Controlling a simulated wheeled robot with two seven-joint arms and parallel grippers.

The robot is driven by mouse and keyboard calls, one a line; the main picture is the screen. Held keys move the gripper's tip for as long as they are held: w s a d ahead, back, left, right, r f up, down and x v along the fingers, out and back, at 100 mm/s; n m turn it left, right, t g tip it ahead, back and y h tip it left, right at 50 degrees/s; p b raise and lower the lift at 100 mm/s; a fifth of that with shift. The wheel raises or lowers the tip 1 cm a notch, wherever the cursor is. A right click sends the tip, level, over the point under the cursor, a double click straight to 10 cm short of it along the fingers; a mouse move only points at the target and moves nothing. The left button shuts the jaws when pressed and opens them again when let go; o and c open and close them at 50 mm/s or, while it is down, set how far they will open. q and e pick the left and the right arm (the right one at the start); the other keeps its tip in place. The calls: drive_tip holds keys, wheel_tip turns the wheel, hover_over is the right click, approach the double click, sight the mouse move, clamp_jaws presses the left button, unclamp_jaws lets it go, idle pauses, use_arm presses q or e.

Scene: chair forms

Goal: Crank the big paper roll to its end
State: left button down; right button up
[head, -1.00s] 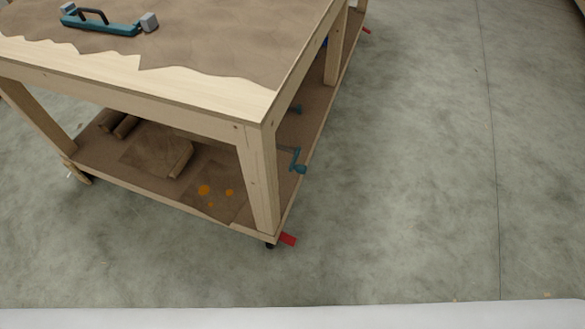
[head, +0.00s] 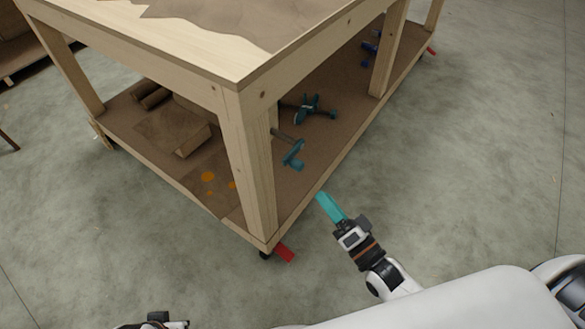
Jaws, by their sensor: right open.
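Brown paper rolls (head: 156,96) and a brown block-like bundle (head: 193,140) lie on the lower shelf. Another teal tool (head: 312,108) lies behind the crank. A red caster pedal (head: 285,254) juts out at the near corner. The floor at the right is clear.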

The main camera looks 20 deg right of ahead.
sight(302, 169)
drive_tip(key=x, duration=1)
drive_tip(key=shift+w+b, duration=0.15)
drive_tip(key=shift+b, duration=0.25)
drive_tip(key=shift+w+a+r, duration=0.1)
drive_tip(key=shift+w+a, duration=0.1)
drive_tip(key=shift+w, duration=0.35)
use_arm(q)
drive_tip(key=v, duration=0.3)
drive_tip(key=shift+w+r, duration=0.2)
drive_tip(key=shift+w, duration=0.05)
use_arm(e)
drive_tip(key=c, duration=1)
